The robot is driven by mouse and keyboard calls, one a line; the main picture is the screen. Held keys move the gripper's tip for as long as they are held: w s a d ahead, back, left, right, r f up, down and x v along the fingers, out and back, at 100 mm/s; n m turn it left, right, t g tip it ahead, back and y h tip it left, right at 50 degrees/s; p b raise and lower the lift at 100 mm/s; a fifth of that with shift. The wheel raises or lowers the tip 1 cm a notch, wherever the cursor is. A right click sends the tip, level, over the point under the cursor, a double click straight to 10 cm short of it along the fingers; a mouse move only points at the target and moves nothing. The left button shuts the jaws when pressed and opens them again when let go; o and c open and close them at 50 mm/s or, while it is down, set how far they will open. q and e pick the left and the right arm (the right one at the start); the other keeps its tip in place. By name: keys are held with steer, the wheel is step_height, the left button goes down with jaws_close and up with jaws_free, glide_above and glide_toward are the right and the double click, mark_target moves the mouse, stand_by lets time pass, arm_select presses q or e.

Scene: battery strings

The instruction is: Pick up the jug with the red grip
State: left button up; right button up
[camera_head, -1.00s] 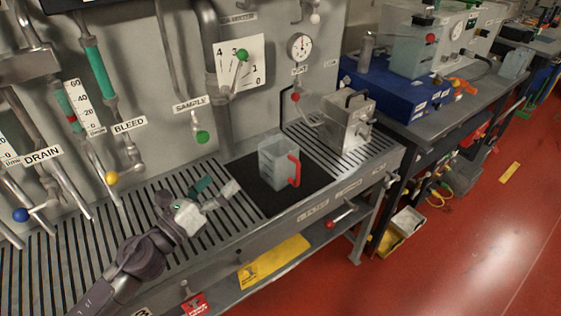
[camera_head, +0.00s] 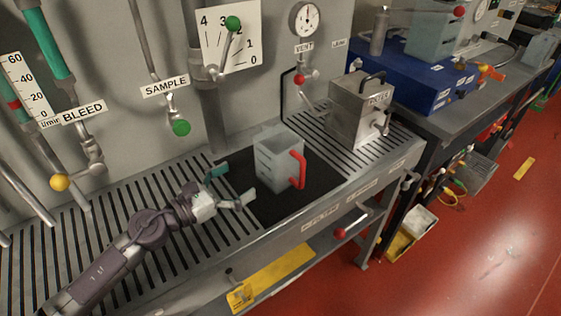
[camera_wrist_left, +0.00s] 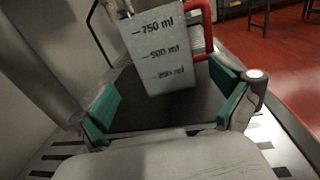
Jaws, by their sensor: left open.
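The jug (camera_head: 277,163) is a translucent grey measuring jug with a red grip (camera_head: 298,169) on its right side. It stands upright on a black mat (camera_head: 265,207) on the slatted bench. In the left wrist view the jug (camera_wrist_left: 160,52) shows volume marks, and its red grip (camera_wrist_left: 201,28) is at the upper right. My left gripper (camera_head: 236,183) is open, with green-padded fingers, to the left of the jug and apart from it. In the left wrist view the fingers (camera_wrist_left: 168,110) are spread, with the jug ahead between them. My right gripper is not in view.
A metal box with a black handle (camera_head: 361,108) stands right of the mat. The SAMPLE outlet with a green knob (camera_head: 181,128) hangs above the bench at the back. A blue case (camera_head: 418,78) is on the farther bench. The slatted top (camera_head: 160,193) left of the mat is mostly clear.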

mark_target(264, 165)
arm_select(q)
steer(key=p+x, duration=0.1)
steer(key=x, duration=1)
steer(key=shift+d, duration=0.15)
steer(key=shift+c, duration=0.2)
steer(key=shift+r, duration=0.1)
steer(key=c, duration=0.8)
